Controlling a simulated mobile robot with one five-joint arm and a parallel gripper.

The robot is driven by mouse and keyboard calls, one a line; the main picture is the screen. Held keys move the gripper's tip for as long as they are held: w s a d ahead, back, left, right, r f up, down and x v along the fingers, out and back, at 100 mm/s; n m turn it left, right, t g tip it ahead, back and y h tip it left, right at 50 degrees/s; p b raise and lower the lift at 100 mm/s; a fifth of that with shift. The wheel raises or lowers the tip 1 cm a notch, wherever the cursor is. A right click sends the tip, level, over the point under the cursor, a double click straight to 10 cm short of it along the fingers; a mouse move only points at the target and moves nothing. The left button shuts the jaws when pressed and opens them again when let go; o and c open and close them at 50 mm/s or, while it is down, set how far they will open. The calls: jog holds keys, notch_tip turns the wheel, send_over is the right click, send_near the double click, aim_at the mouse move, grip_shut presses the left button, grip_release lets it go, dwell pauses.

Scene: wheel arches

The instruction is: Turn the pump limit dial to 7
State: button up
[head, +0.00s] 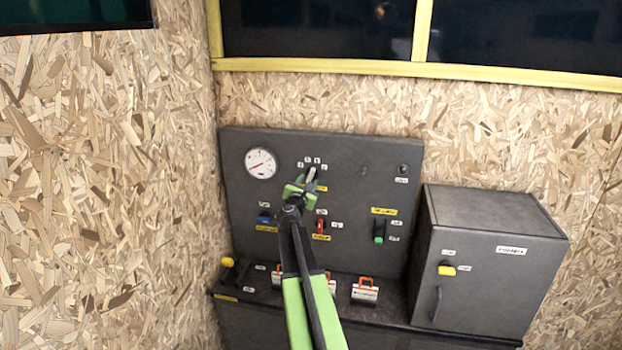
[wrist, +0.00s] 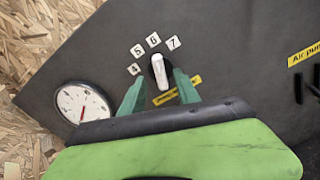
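The pump limit dial (wrist: 158,68) is a black knob with a white bar on the dark panel. Number tags 4, 5, 6 and 7 (wrist: 173,43) arc above it. The white bar points up and slightly left, toward the 6 tag (wrist: 153,39). My gripper (wrist: 160,77) has its green fingers apart, one on each side of the dial; I cannot tell whether they touch it. In the head view my gripper (head: 308,180) is in front of the dial and partly hides it. A yellow label (wrist: 178,91) below the dial is partly covered.
A round gauge (head: 261,163) is left of the dial. A blue control (head: 264,218), red switch (head: 320,227) and green switch (head: 379,232) sit lower on the panel. A grey cabinet (head: 490,262) stands at right. Orange-handled items (head: 365,291) line the ledge.

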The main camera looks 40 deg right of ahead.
aim_at(310, 176)
jog(key=x, duration=0.4)
jog(key=shift+w+d, duration=0.1)
grip_shut()
